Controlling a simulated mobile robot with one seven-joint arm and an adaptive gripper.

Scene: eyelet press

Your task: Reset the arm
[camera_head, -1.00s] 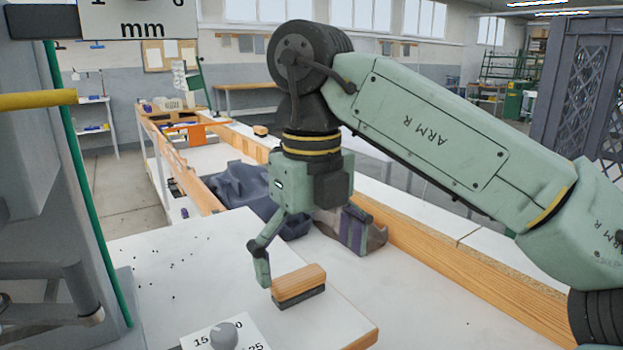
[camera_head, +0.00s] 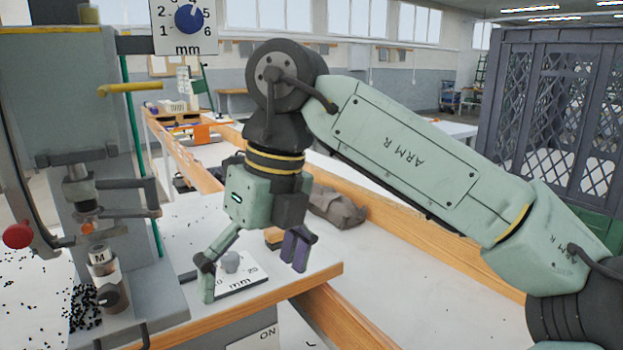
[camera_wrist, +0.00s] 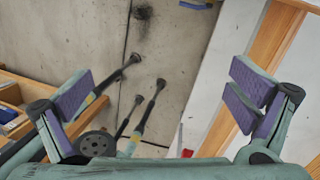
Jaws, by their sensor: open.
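My arm reaches in from the right in the head view, and my gripper (camera_head: 252,270) hangs from it, open, with nothing between its fingers. It is in front of the small white bench with the press.
The grey eyelet press (camera_head: 90,215) stands at left, with a red knob and scattered black bits. A dial plate with a grey knob (camera_head: 231,262) and a partly hidden wooden-backed brush (camera_head: 273,236) are behind my gripper. A grey crate stack (camera_head: 560,110) stands at right.

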